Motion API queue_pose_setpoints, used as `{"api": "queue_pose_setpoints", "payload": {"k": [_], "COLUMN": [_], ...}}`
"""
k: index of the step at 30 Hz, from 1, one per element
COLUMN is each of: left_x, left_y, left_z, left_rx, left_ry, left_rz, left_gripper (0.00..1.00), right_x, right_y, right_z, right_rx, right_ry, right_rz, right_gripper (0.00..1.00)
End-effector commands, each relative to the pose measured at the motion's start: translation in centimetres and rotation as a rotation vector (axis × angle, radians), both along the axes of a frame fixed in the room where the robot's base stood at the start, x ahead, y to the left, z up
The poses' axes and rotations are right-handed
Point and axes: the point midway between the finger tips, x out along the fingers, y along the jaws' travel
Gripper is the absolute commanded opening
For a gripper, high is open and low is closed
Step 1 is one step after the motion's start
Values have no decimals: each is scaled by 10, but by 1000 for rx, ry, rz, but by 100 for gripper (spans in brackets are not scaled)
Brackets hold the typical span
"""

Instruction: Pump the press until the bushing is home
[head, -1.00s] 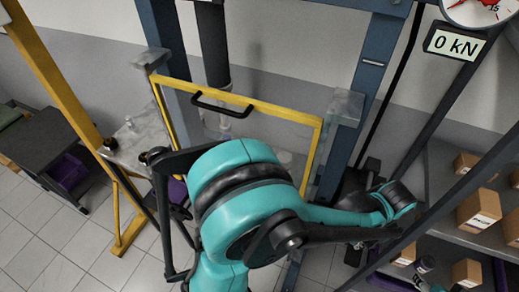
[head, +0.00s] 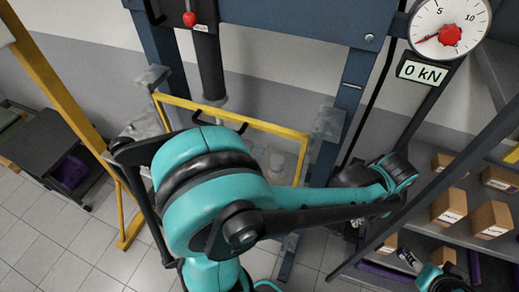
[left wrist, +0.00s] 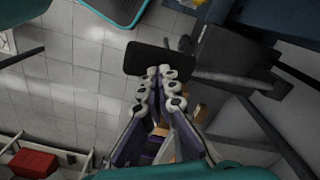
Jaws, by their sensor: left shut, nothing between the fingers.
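The press is a dark blue frame (head: 352,85) with a black ram (head: 210,65) hanging down behind a yellow-edged clear guard (head: 262,127). A pale cylindrical part shows through the guard; I cannot tell whether it is the bushing. The round gauge (head: 450,28) has its red needle low, and the display (head: 423,70) reads 0 kN. My left gripper (left wrist: 164,74) is shut and empty, its fingertips at the lower edge of a black bar (left wrist: 160,61); I cannot tell if they touch. In the head view my arm largely hides that gripper.
A red knob (head: 190,18) is on the press's upper beam. Shelves with cardboard boxes (head: 449,206) stand at the right. A dark cart (head: 55,150) is at the left beyond a yellow post (head: 65,95). A red box (left wrist: 34,163) lies low in the wrist view.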

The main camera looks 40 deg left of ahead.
Motion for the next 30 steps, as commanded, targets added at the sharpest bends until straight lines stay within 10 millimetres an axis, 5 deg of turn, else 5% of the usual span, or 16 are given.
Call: {"api": "queue_pose_setpoints", "payload": {"k": [13, 30], "left_x": [0, 0], "left_y": [0, 0], "left_z": [-4, -36], "left_rx": [0, 0], "left_ry": [0, 0], "left_rz": [0, 0], "left_gripper": [0, 0], "right_x": [0, 0], "right_y": [0, 0], "right_z": [-4, -32], "right_rx": [0, 0], "right_ry": [0, 0], "right_rz": [0, 0], "right_gripper": [51, 51]}}
